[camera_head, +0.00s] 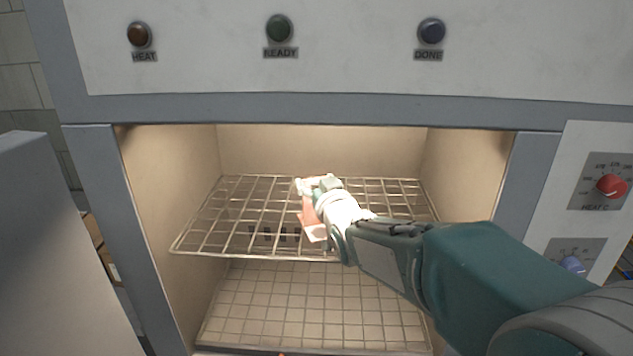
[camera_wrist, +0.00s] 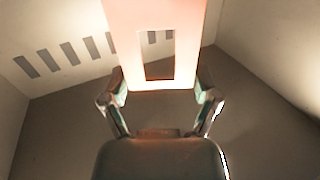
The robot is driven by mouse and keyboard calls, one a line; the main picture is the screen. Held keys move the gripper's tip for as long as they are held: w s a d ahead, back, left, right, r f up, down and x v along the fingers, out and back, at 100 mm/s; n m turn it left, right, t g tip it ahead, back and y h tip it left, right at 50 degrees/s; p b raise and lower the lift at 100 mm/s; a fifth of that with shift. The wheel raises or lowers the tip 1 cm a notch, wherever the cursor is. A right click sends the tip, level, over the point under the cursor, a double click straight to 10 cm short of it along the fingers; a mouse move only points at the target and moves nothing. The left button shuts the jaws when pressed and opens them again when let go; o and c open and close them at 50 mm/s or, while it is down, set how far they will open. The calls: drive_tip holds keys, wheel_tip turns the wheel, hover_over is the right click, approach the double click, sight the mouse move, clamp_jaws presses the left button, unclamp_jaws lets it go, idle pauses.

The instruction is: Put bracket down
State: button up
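The bracket (camera_head: 307,212) is a pale orange-pink plate inside the heated chamber, partly hidden by my gripper (camera_head: 320,187). In the wrist view the bracket (camera_wrist: 122,45) shows a rectangular hole and fills the space between my fingers. My gripper (camera_wrist: 160,88) has a finger against each side edge of the bracket near its close end. In the head view the bracket appears over the wire rack (camera_head: 215,222); whether it touches the rack cannot be told.
The chamber has beige walls (camera_head: 165,190) close on both sides and a gridded floor (camera_head: 300,300) below the rack. An open door (camera_head: 60,250) stands at left. A control panel with a red knob (camera_head: 611,186) is at right. The rack's left part is bare.

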drive_tip(key=shift+o, duration=1.2)
drive_tip(key=shift+a, duration=0.45)
drive_tip(key=shift+d, duration=0.15)
drive_tip(key=shift+s+d+r, duration=0.1)
drive_tip(key=shift+d, duration=0.05)
drive_tip(key=s+d+f+m+g+h, duration=0.1)
drive_tip(key=s+d, duration=0.4)
drive_tip(key=s, duration=0.6)
drive_tip(key=s+d+f+m+g+h, duration=0.1)
drive_tip(key=s+d+f+g+h, duration=0.2)
drive_tip(key=s+d+f+g, duration=0.3)
drive_tip(key=s+d+f+m+g+h, duration=0.2)
drive_tip(key=s+d+f+g, duration=0.1)
drive_tip(key=s, duration=1.3)
drive_tip(key=d+g, duration=0.1)
drive_tip(key=d, duration=0.1)
drive_tip(key=shift+s+d+f, duration=0.2)
drive_tip(key=shift+d+f, duration=0.15)
drive_tip(key=shift+f, duration=0.05)
